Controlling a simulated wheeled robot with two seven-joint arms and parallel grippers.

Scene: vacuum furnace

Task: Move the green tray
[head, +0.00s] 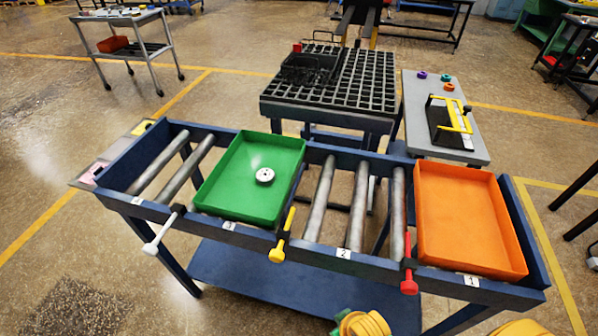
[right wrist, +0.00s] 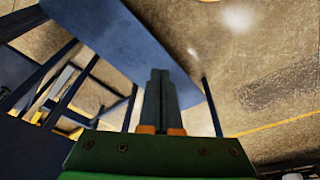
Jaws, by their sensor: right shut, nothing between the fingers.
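The green tray (head: 232,193) lies on the blue roller rack (head: 300,255), left of its middle. A small round metal part (head: 265,176) lies in the tray. A white-ended lever (head: 163,230) and a yellow lever (head: 283,236) are on the front rail, near the tray's left and right sides. The tray is not recognisable in that view. My left gripper is in neither view.
An orange tray (head: 468,218) lies on the rack's right end, beside a red lever (head: 408,272). Bare rollers (head: 345,205) lie between the two trays, and more at the left end. A black grid table (head: 345,85) and a grey side table (head: 476,146) stand behind.

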